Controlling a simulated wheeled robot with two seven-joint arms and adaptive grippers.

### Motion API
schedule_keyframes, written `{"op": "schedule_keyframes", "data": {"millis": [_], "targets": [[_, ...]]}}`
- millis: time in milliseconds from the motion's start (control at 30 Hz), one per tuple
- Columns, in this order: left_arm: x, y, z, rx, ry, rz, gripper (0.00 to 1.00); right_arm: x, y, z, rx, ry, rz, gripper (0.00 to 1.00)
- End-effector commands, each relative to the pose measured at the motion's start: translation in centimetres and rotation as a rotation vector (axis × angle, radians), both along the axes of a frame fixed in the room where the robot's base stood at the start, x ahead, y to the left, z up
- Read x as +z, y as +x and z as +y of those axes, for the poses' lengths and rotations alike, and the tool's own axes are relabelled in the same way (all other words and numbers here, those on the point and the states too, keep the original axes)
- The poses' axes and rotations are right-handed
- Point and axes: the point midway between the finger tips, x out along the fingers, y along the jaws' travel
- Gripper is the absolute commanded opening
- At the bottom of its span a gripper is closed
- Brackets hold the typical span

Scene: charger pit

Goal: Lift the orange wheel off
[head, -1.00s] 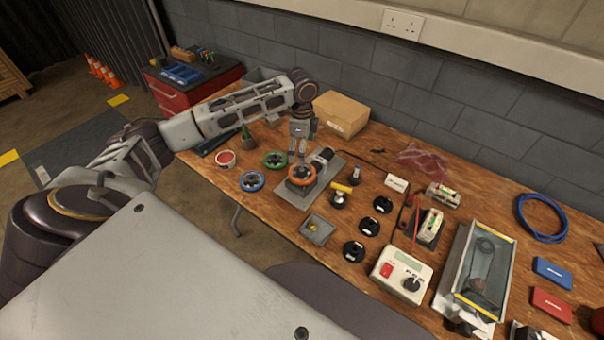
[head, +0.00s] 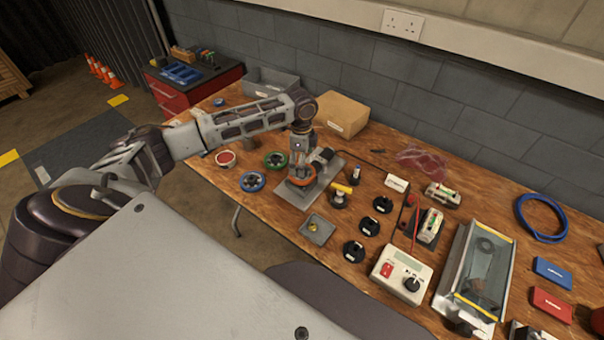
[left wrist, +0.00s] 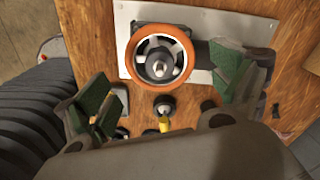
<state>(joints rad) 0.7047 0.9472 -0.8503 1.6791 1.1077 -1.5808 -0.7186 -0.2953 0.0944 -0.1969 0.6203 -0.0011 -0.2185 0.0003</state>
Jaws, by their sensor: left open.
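The orange wheel (head: 301,184) sits on a mount on the light grey plate (head: 288,197) at the middle of the bench. The left wrist view shows its orange rim (left wrist: 134,56), pale spokes and a dark hub with a metal centre. My left gripper (head: 300,170) is just above the wheel and partly hides it in the head view. In the left wrist view my left gripper (left wrist: 165,95) is open and empty, its green-padded fingers wide apart. The wheel lies between and slightly beyond them. Contact cannot be told. My right gripper is not in view.
A blue wheel (head: 252,181) and a green wheel (head: 276,160) lie left of the plate. A small grey tray (head: 317,230) and several black knobs (head: 369,226) are nearby. A yellow-topped part (head: 341,190) stands close on the right. A cardboard box (head: 341,113) is behind.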

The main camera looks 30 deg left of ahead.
Motion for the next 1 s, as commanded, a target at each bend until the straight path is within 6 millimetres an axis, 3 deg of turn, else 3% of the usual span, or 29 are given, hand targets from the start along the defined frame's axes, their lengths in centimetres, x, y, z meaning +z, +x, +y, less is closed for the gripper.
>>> {"op": "schedule_keyframes", "data": {"millis": [400, 933, 1000], "targets": [[-4.1, -0.2, 0.2, -0.001, -0.001, 0.002, 0.94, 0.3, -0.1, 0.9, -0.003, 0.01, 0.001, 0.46], [-4.4, -0.2, 0.2, -0.001, 0.001, 0.001, 0.94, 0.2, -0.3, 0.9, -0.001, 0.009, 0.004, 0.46], [-4.4, -0.2, 0.2, -0.001, 0.001, 0.001, 0.85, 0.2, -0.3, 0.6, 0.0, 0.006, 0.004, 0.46]]}}
